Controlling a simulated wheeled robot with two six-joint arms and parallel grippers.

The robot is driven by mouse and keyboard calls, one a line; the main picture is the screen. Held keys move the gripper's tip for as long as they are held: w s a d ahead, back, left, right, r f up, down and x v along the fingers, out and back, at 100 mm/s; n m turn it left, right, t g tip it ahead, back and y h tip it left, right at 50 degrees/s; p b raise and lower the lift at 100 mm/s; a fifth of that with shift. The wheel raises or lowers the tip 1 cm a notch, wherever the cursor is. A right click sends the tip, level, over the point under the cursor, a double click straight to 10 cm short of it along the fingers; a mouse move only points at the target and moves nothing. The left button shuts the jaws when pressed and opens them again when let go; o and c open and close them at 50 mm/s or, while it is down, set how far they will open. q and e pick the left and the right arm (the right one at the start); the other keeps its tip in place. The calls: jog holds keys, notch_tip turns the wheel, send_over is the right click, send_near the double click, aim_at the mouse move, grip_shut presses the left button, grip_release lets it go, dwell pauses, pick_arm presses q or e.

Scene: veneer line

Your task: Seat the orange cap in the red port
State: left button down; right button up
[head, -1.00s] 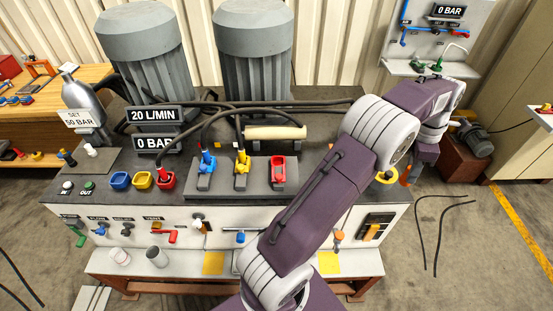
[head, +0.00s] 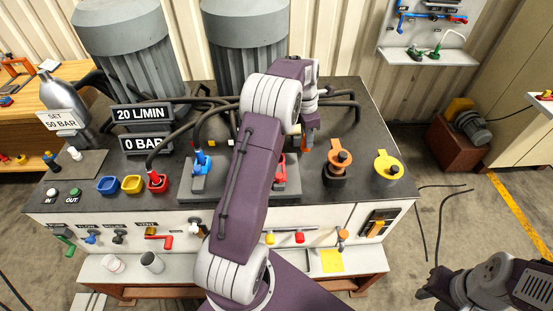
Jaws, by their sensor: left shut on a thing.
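The red port (head: 281,166) is on the grey block in the middle of the bench. My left arm hides much of it. My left gripper (head: 307,143) is above the back of the bench, just right of and behind the red port. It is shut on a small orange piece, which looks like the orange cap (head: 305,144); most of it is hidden. The piece is apart from the port. My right gripper (head: 428,292) is at the lower right, off the bench, and its jaws are unclear.
An orange fitting with a black knob (head: 341,157) stands on a dark base right of the block. A yellow fitting (head: 388,166) is further right. The blue port (head: 202,163) has a hose nearby. Dark hoses cross the back of the bench.

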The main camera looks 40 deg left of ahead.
pick_arm(q)
jog(key=s+a+f, duration=0.1)
jog(key=a+f, duration=0.1)
jog(key=a, duration=0.1)
jog(key=s+a+f+p, duration=0.1)
jog(key=a+f, duration=0.1)
jog(key=a, duration=0.1)
jog(key=s+a+f+p, duration=0.1)
jog(key=s+a, duration=0.1)
jog(key=a, duration=0.1)
jog(key=shift+f, duration=0.4)
notch_tip(320, 180, down, 3)
jog(key=shift+f+p, duration=0.1)
jog(key=shift+p, duration=0.45)
jog(key=shift+f, duration=0.5)
